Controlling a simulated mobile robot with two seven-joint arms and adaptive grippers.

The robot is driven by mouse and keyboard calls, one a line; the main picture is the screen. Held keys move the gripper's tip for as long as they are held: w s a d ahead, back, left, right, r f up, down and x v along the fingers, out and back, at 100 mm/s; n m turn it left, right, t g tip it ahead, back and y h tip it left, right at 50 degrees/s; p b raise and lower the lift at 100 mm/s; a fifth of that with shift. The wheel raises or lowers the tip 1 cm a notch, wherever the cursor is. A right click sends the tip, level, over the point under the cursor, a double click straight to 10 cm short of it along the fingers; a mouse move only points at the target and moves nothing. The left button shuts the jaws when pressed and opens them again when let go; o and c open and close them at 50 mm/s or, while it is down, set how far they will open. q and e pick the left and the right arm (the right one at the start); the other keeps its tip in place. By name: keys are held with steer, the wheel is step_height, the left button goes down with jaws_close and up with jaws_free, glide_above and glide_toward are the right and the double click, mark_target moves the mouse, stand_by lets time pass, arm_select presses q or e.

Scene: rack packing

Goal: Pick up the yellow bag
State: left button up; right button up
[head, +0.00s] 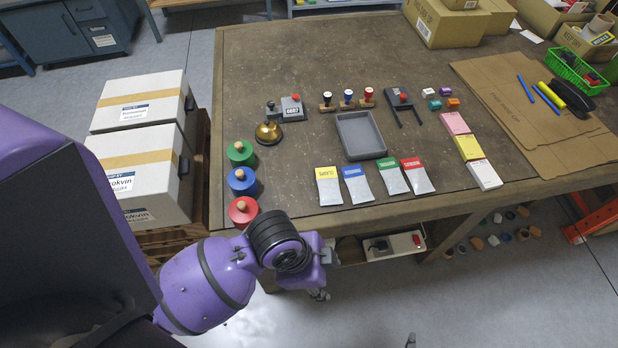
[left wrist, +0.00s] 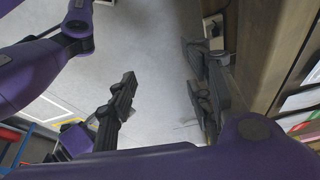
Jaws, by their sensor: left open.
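The yellow bag (head: 329,187), a grey packet with a yellow top band, lies flat near the table's front edge. It is the leftmost in a row of similar bags. My left gripper (head: 319,293) hangs below and in front of the table's front edge, apart from the bag. In the left wrist view, my left gripper (left wrist: 160,95) has its two dark fingers spread with nothing between them. The bag cannot be made out in that view. My right gripper cannot be made out in either view.
Blue (head: 357,185), green (head: 390,180) and red (head: 417,176) bags lie right of the yellow one. A grey tray (head: 360,136) sits behind them. Red, blue and green knobbed discs (head: 242,182) line the left edge. The table's wooden edge (left wrist: 258,60) is beside the left gripper.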

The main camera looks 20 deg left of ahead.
arm_select(q)
steer(key=w+d+r+m, duration=0.1)
steer(key=w+d+m, duration=0.25)
steer(key=m, duration=0.25)
step_height(320, 180, up, 8)
steer(key=m+g+y, duration=0.1)
steer(key=m+y, duration=0.2)
steer(key=m, duration=0.8)
glide_above(330, 190)
steer(key=shift+s+d+r, duration=0.15)
steer(key=shift+s+d, duration=0.1)
steer(key=shift+d, duration=0.05)
steer(key=shift+w+a, duration=0.1)
steer(key=f, duration=0.7)
steer(key=shift+w+a+f, duration=0.15)
steer(key=shift+a+f, duration=0.05)
steer(key=shift+f, duration=0.05)
steer(key=shift+r, duration=0.1)
steer(key=c, duration=0.8)
